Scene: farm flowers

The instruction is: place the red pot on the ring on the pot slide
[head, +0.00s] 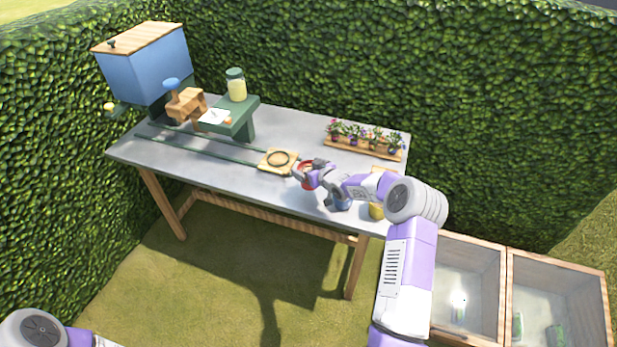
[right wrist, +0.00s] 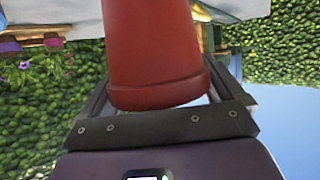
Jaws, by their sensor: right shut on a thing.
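The red pot (head: 306,169) is in my right gripper (head: 308,174), to the right of the slide; the gripper covers part of it. In the right wrist view the red pot (right wrist: 155,55) fills the space between the fingers, and the gripper is shut on it. The ring looks empty. The pot is apart from the plate. Of my left arm only a part shows at the lower left; its gripper is out of view.
A blue hopper (head: 150,70) stands at the table's left end. A green stand (head: 243,117) holds a jar (head: 236,86). A wooden tray of flowers (head: 365,149) is at the back right. A blue pot (head: 340,201) and a yellow one (head: 376,211) stand near my right arm.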

